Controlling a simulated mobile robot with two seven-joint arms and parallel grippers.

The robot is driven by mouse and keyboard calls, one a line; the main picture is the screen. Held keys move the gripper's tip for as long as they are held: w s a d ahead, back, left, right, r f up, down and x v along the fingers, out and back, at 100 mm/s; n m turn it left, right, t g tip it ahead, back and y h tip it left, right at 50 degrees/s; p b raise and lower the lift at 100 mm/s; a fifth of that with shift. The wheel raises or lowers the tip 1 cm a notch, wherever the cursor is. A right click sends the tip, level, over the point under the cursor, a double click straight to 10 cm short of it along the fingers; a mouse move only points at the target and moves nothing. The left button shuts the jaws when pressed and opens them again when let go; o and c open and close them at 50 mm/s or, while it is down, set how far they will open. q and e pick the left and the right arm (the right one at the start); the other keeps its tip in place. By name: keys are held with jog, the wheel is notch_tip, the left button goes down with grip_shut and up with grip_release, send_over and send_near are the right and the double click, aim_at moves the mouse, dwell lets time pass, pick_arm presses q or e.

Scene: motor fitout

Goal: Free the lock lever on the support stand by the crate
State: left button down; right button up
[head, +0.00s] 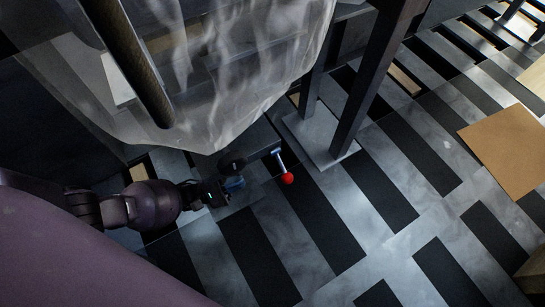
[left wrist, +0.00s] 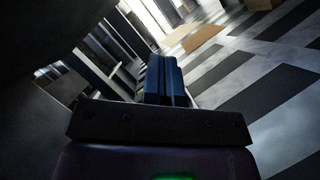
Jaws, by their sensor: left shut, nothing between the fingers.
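The lock lever, a short pale-blue rod with a red ball knob (head: 287,178), hangs down and slightly right from a dark bracket below the translucent sheet in the head view. My left gripper (head: 235,183) is shut and empty, to the left of the knob, with a visible gap between them. Its blue fingers (left wrist: 165,76) are pressed together in the left wrist view. The lever cannot be made out there. The support stand's body is mostly hidden behind the sheet. I cannot clearly identify the crate. My right gripper is not in view.
A translucent sheet (head: 235,75) hangs above my left gripper. Dark upright posts on a grey base plate (head: 318,142) stand to the lever's right. A flat brown panel (head: 505,150) lies farther right. Striped floor (head: 350,225) is open below and right of the knob.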

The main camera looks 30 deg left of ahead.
pick_arm(q)
send_near(282, 166)
jog(key=w+d+f, duration=0.3)
jog(key=w+d, duration=0.1)
jog(key=shift+s+d+r, duration=0.15)
jog(key=shift+d+r, duration=0.2)
jog(key=shift+d, duration=0.2)
jog(key=shift+s+d+r, duration=0.1)
jog(key=shift+d+r, duration=0.25)
jog(key=shift+d, duration=0.2)
jog(key=shift+d+r+n, duration=0.1)
jog(key=shift+n, duration=0.2)
